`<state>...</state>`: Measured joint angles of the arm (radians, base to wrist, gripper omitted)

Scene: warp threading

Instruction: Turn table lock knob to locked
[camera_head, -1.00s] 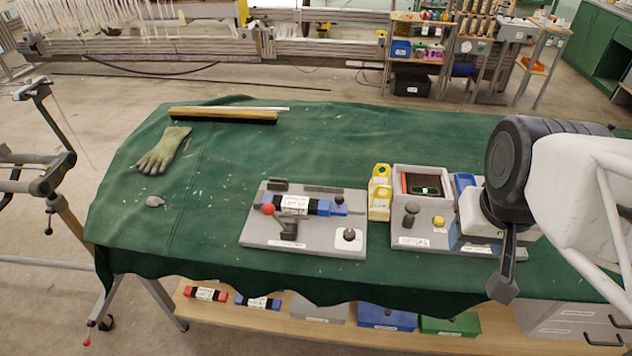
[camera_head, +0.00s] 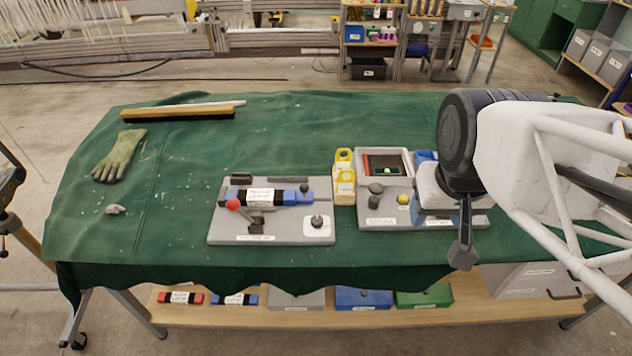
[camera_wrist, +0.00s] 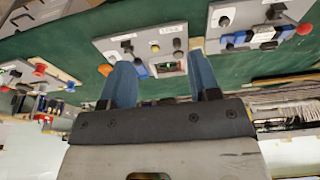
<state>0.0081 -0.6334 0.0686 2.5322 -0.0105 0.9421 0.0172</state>
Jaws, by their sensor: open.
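A grey board (camera_head: 226,227) lies on the left half of the green-covered table. A dark round knob (camera_head: 317,221) stands on a white plate at its front right corner. This may be the table lock knob; its label is too small to read. The same knob shows near the top of the wrist view (camera_wrist: 223,21). My gripper (camera_wrist: 163,62) is open and empty, its two blue fingers apart. It is well away from the knob and touches nothing that I can see. In the head view my arm's end hangs over the table's right side, and the fingers cannot be made out clearly.
The board also bears a red ball handle (camera_head: 232,204) and a blue and black block (camera_head: 293,197). Yellow bottles (camera_head: 344,185) and a second grey unit (camera_head: 374,221) with a screen stand to its right. A glove (camera_head: 121,156) and brush (camera_head: 178,112) lie left. The table's middle back is clear.

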